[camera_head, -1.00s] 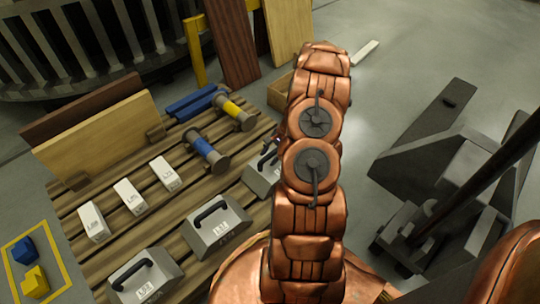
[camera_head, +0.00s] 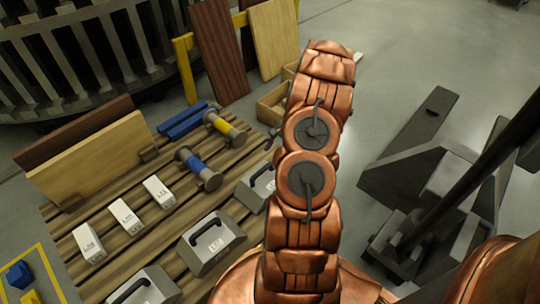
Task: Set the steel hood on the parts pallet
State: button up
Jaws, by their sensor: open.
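Three grey steel hoods with black handles stand on the slatted wooden parts pallet (camera_head: 78,222). One hood (camera_head: 205,250) is in the lower middle and another (camera_head: 150,284) is cut by the bottom edge. The third hood (camera_head: 251,193) is at the pallet's right side, partly hidden behind my copper arm. My gripper (camera_head: 273,138) is mostly hidden by the arm. Only a small dark part of it shows, above and apart from the third hood. It is open, and no held object shows.
The pallet also bears white blocks (camera_head: 126,216), blue and yellow spools (camera_head: 198,167), blue bars (camera_head: 186,120) and upright boards (camera_head: 95,160). A wooden box (camera_head: 270,104) lies behind. A grey pallet jack (camera_head: 440,180) stands right. The floor between is clear.

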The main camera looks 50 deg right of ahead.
jog(key=s+a+r+n+g, duration=0.15)
jog(key=a+r+n, duration=0.35)
jog(key=a+r, duration=0.65)
jog(key=a+r+n+g, duration=0.35)
jog(key=a+r, duration=0.45)
jog(key=a, duration=0.6)
jog(key=s+a+r+n+h, duration=0.2)
jog(key=s+a+r+n, duration=0.35)
jog(key=s+a, duration=0.4)
jog(key=s+a+r+n+h, duration=0.1)
jog(key=s+n, duration=0.1)
jog(key=s, duration=0.5)
jog(key=s+a+r+n+g+h, duration=0.1)
jog(key=s+n+h, duration=0.1)
jog(key=s, duration=0.5)
jog(key=shift+r, duration=0.2)
